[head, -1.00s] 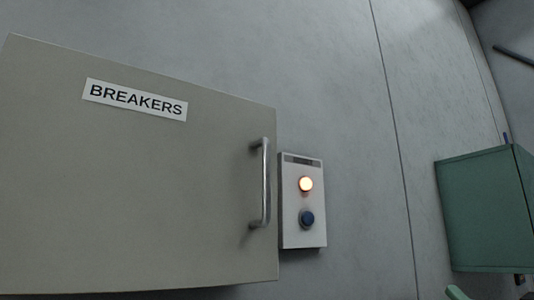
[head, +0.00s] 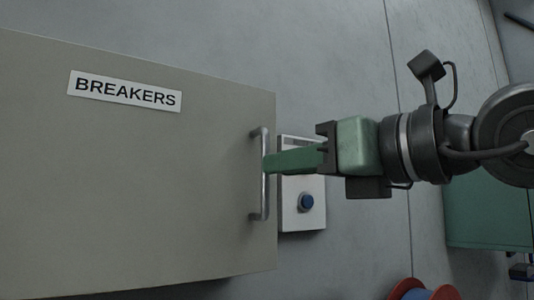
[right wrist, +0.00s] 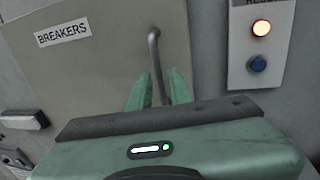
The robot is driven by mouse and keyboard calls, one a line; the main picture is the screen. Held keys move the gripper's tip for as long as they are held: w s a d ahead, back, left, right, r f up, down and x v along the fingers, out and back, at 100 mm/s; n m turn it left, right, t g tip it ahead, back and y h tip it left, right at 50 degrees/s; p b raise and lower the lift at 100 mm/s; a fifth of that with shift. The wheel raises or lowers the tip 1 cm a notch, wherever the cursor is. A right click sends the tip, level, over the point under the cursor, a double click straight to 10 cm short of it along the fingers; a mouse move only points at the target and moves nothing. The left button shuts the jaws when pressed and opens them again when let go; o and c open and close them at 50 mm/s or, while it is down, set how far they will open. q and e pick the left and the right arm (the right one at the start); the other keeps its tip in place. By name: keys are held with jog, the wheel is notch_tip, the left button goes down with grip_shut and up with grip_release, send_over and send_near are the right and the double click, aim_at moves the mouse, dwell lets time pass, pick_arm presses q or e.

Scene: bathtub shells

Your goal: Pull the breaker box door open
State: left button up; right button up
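The breaker box door (head: 150,190) is a flat grey-beige panel labelled "BREAKERS", filling the left half of the head view; it also shows in the right wrist view (right wrist: 110,70). It looks shut. Its upright metal handle (head: 265,200) is near the right edge. My right gripper (head: 268,163) reaches in from the right, with its green fingertips at the handle's middle. In the right wrist view, the handle bar (right wrist: 154,52) runs down between the two fingers (right wrist: 160,80), which stand apart with gaps beside the bar. My left gripper is not in view.
A control panel (head: 290,215) with a blue button and a lit orange lamp (right wrist: 262,28) is on the wall just right of the door, partly behind my gripper. A green cabinet (head: 485,220) and a red-rimmed spool (head: 445,292) are at lower right.

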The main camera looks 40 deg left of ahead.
aim_at(267, 206)
jog(key=a, duration=0.1)
jog(key=a+p, duration=0.1)
jog(key=a, duration=0.2)
jog(key=shift+w+a+p, duration=0.15)
jog(key=shift+w+p, duration=0.15)
jog(key=shift+p, duration=0.1)
grip_shut()
jog(key=shift+r, duration=0.1)
dwell(0.9)
